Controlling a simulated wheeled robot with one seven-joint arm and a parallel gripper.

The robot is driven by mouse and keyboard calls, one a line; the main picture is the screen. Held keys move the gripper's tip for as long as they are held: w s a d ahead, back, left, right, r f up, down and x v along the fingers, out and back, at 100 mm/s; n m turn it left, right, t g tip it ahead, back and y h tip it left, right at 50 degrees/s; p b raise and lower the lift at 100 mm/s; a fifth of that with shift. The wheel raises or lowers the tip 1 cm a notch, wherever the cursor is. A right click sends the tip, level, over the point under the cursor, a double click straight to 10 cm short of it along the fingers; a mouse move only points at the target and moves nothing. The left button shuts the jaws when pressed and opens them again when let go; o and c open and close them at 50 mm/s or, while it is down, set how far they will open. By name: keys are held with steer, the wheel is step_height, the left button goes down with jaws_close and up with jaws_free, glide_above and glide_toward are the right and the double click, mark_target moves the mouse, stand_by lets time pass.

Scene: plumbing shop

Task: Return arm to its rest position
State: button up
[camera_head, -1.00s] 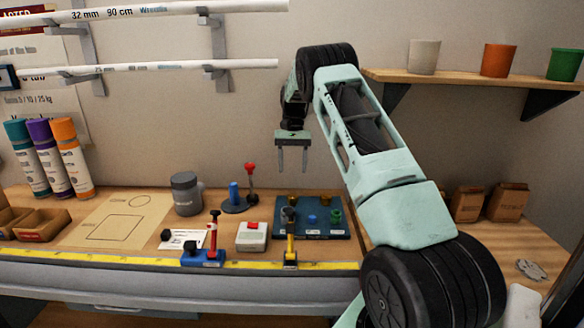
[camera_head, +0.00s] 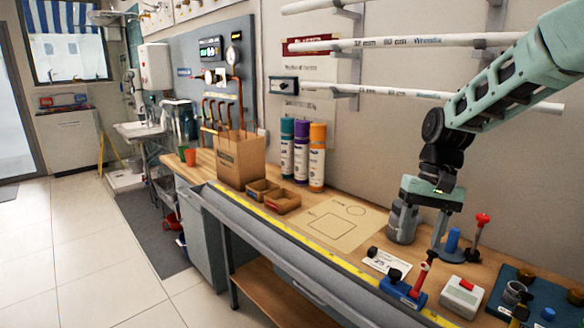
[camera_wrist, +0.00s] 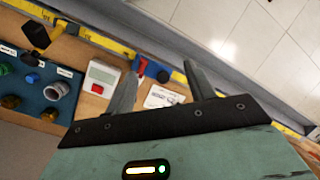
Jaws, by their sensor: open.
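My arm (camera_head: 520,80) reaches in from the upper right of the head view. My gripper (camera_head: 438,240) points down above the workbench, beside a grey canister (camera_head: 402,222). In the wrist view my gripper (camera_wrist: 160,65) has its two fingers spread apart with nothing held between them. Beyond the fingers lie a white box with a red button (camera_wrist: 102,76), a blue and red clamp-like tool (camera_wrist: 150,70) and a white card (camera_wrist: 162,97).
White pipes (camera_head: 400,42) on wall brackets run behind my arm. A blue board with fittings (camera_head: 530,300) is at the lower right. Spray cans (camera_head: 302,152), small bins (camera_head: 282,201) and a paper bag (camera_head: 240,158) stand further left. Open floor (camera_head: 70,240) is at the left.

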steer(key=s+a+n+h, duration=0.1)
steer(key=s+a+n, duration=0.4)
steer(key=s+a, duration=0.9)
steer(key=s+f+n+t, duration=0.2)
steer(key=s+n, duration=0.2)
steer(key=s, duration=0.9)
steer(key=shift+s+h, duration=0.25)
steer(key=shift+h, duration=0.05)
steer(key=shift+d, duration=0.1)
